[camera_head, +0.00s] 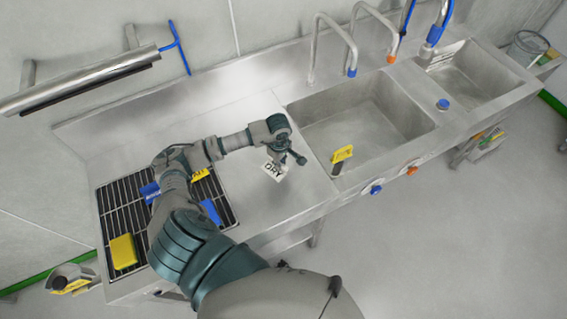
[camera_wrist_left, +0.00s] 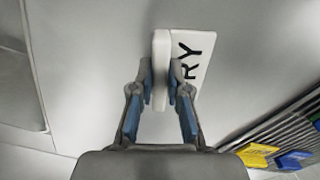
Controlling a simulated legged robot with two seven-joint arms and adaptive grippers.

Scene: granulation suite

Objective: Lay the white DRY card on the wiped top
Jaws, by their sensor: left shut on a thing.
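The white DRY card (camera_head: 273,170) shows at the tip of my left gripper (camera_head: 287,161), over the bare steel top (camera_head: 255,205) between the grate and the large sink. In the left wrist view my left gripper (camera_wrist_left: 167,85) is shut on the white block at the card's edge. The card's lettered face (camera_wrist_left: 195,55) lies to the right of the fingers, with "RY" readable and the rest hidden by a finger. I cannot tell whether the card touches the top. My right gripper is not in view.
A black grate (camera_head: 125,215) at the left bears a yellow sponge (camera_head: 122,251) and several blue and yellow things.

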